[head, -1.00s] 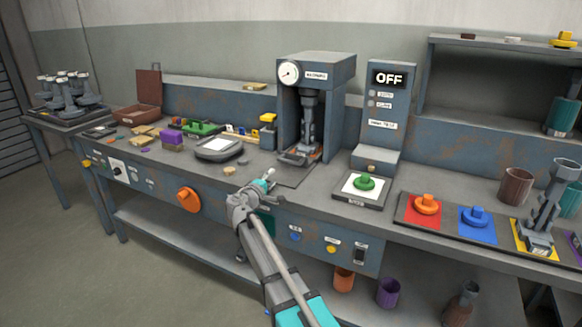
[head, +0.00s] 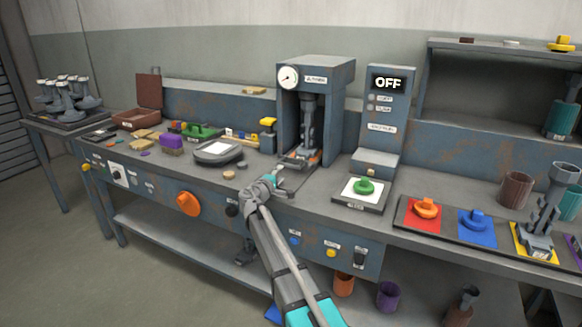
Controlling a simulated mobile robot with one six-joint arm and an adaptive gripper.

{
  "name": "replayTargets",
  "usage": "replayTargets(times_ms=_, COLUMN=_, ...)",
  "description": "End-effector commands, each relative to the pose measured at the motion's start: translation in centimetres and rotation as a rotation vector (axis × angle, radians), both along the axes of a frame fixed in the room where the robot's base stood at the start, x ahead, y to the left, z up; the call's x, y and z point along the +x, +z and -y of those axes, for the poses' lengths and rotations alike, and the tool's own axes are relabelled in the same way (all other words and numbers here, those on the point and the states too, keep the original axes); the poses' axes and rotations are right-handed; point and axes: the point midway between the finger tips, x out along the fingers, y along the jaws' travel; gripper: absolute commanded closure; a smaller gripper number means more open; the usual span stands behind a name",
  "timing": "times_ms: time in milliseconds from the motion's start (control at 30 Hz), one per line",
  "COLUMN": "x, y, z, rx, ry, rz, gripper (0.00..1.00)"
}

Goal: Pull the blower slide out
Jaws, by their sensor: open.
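The grey blower cabinet (head: 345,95), with a round gauge and a small label, stands at the back middle of the bench. Inside it is an upright dark shell-like piece (head: 308,125). It stands on a low slide (head: 302,160) with an orange-red part at the cabinet's open front; how far the slide sits in is hard to tell. The wrist hides part of the front panel.
A panel (head: 388,100) reading OFF stands right of the cabinet, with a green knob (head: 364,186) on a pad before it. Left are a grey scale-like plate (head: 218,152) and small blocks. An orange dial (head: 188,204) sits on the front panel. Orange and blue pieces lie right.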

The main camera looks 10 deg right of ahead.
Motion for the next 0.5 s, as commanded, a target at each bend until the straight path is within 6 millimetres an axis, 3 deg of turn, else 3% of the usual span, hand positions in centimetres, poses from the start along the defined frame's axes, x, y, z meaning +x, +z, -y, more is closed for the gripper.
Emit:
replayTargets(times_ms=200, x=3.0, y=0.0, z=2.0, rx=0.0, ry=-0.001, rz=0.0, gripper=0.46)
replayTargets(times_ms=500, x=5.6, y=0.0, z=3.9, rx=0.0, ry=0.0, rz=0.0, gripper=0.46)
